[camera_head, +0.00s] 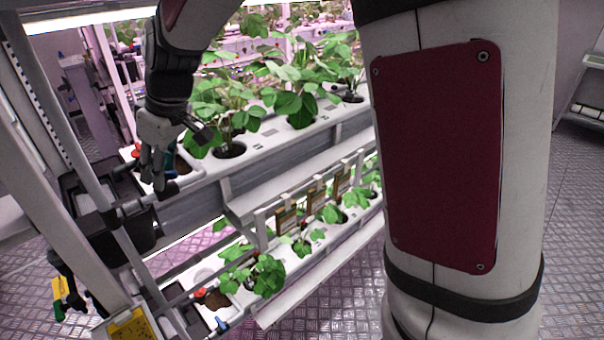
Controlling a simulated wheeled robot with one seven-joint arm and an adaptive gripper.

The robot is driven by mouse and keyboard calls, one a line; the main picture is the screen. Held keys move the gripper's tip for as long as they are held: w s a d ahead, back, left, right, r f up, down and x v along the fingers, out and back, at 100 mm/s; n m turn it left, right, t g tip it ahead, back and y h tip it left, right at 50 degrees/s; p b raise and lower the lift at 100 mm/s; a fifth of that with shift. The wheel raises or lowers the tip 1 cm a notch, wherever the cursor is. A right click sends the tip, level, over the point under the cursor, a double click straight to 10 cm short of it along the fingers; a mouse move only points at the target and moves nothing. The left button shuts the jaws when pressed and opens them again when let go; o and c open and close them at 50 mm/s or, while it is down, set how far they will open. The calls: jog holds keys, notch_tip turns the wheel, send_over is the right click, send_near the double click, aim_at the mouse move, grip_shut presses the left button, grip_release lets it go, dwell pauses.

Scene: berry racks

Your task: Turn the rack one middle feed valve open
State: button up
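My gripper (154,178) points down at the left end of the middle trough (260,152). The fingers hide much of this fitting, so how the valve is turned cannot be seen. I cannot tell whether the fingers are apart or closed. On the lower trough, a red valve part (199,294) and a blue one (221,323) show at its left end.
Leafy plants (290,80) fill the middle trough, and smaller plants (258,275) the lower one. A dark bin (112,240) and grey rack posts stand left of the fittings. My own arm covers the right of the view. Metal floor (335,302) shows below.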

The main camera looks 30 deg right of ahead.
jog(key=m+p, duration=0.1)
jog(key=m, duration=0.1)
jog(key=m+h+p, duration=0.1)
jog(key=m+p, duration=0.1)
jog(key=m+t+h+p, duration=0.1)
jog(key=m+p, duration=0.1)
jog(key=shift+s+a+r, duration=0.15)
jog(key=shift+s+a, duration=0.1)
jog(key=shift+a, duration=0.05)
jog(key=shift+r+m, duration=0.2)
jog(key=shift+m, duration=0.2)
jog(key=v, duration=1.3)
jog(key=s+d+f+m+b, duration=0.1)
jog(key=s+d+f, duration=0.1)
jog(key=s+d, duration=0.4)
jog(key=s+d+f+h+b, duration=0.1)
jog(key=s+d, duration=0.6)
jog(key=s, duration=0.8)
jog(key=shift+s+d+f+m+b, duration=0.15)
jog(key=shift+d+f+m+b, duration=0.25)
jog(key=shift+f+b, duration=0.2)
